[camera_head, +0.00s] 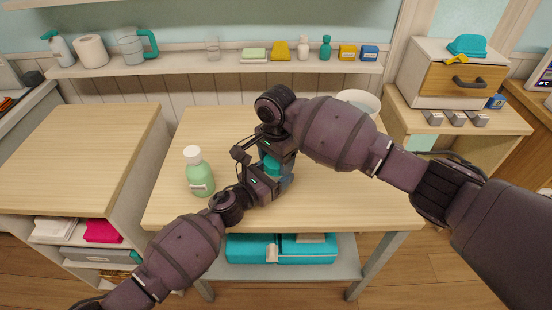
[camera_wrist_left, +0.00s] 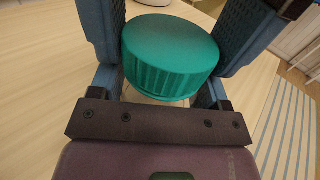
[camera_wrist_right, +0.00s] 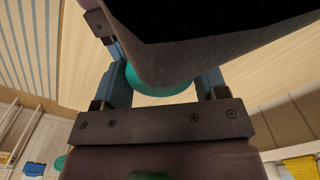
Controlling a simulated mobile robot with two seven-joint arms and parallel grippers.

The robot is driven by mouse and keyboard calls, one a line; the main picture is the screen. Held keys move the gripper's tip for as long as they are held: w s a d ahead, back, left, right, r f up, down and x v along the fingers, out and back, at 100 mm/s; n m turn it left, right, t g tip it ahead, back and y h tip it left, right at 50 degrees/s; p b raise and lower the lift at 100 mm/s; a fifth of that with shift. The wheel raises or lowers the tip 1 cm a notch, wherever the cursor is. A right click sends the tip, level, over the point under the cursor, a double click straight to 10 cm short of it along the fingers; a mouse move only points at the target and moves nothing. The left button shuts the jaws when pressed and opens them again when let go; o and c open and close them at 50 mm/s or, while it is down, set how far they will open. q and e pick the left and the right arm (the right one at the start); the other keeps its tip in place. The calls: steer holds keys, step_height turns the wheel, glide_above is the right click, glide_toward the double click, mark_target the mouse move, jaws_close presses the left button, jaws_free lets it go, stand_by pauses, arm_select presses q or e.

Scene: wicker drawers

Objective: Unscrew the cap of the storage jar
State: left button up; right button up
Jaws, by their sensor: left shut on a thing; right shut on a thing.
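The storage jar stands on the wooden table, mostly hidden by my grippers. Its round teal cap (camera_head: 272,165) shows between them, and its ribbed side and flat top are clear in the left wrist view (camera_wrist_left: 170,52). My left gripper (camera_head: 277,183) comes from the front left, its blue fingers on both sides of the jar at the cap. My right gripper (camera_head: 283,158) comes from behind, also shut on the jar. In the right wrist view a dark part of my left arm covers most of the cap (camera_wrist_right: 165,88). I cannot tell exactly how high each grips.
A green bottle with a white lid (camera_head: 199,172) stands left of the grippers on the table (camera_head: 350,205). A white bowl (camera_head: 358,101) is at the back right. A wall shelf (camera_head: 225,64) with several items runs behind. The table's right front is clear.

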steer(key=shift+n, duration=1.7)
steer(key=shift+c, duration=0.2)
steer(key=o, duration=1)
